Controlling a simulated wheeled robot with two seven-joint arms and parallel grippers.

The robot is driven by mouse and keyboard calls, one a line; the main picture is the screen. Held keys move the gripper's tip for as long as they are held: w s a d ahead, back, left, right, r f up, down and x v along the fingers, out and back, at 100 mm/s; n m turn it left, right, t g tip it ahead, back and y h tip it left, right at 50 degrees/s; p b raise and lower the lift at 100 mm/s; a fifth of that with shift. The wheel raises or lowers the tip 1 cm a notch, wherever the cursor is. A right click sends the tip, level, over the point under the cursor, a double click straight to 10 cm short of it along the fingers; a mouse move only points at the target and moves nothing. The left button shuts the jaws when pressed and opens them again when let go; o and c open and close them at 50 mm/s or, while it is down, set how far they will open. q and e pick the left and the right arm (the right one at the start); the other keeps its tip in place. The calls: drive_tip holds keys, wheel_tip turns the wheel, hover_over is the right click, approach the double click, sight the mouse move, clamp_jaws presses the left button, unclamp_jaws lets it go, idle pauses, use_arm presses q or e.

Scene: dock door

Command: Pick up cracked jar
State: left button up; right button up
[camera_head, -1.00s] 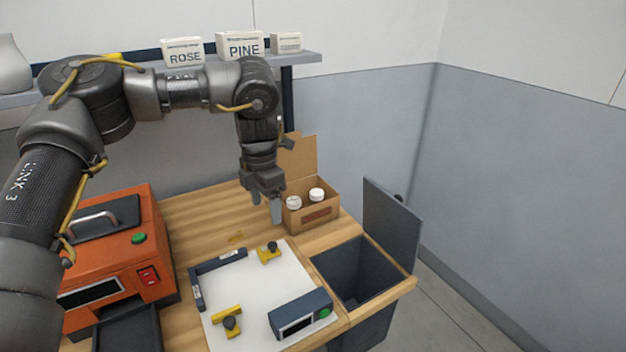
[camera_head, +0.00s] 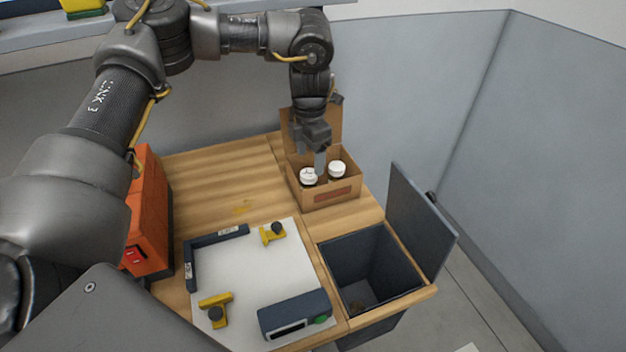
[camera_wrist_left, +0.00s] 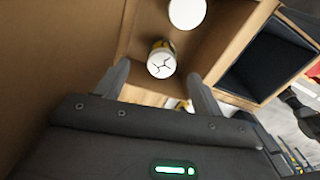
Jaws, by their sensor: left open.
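The cracked jar (camera_wrist_left: 161,62) has a white lid with dark crack lines and stands in an open cardboard box (camera_head: 331,196). In the head view it is the left one (camera_head: 308,177) of two white-lidded jars. The other jar (camera_head: 337,169) has a plain lid, and it also shows at the top of the left wrist view (camera_wrist_left: 187,12). My left gripper (camera_head: 318,160) is open and points down over the box. In the left wrist view its fingers (camera_wrist_left: 158,88) are spread, with the cracked lid just ahead between them. My right gripper is not in view.
A white mat (camera_head: 255,270) carries yellow clamps and a dark device (camera_head: 295,314). An orange machine (camera_head: 148,215) is at left.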

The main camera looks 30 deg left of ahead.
sight(308, 173)
use_arm(q)
drive_tip(key=shift+s+a+f, duration=0.2)
drive_tip(key=shift+f, duration=0.1)
drive_tip(key=shift+s, duration=0.4)
drive_tip(key=f+p, duration=0.1)
drive_tip(key=f, duration=0.3)
drive_tip(key=shift+w+d+f+p, duration=0.1)
drive_tip(key=shift+w+d+p, duration=0.1)
drive_tip(key=shift+p, duration=0.2)
drive_tip(key=shift+a+f, duration=0.1)
drive_tip(key=shift+f, duration=0.35)
drive_tip(key=c, duration=1.1)
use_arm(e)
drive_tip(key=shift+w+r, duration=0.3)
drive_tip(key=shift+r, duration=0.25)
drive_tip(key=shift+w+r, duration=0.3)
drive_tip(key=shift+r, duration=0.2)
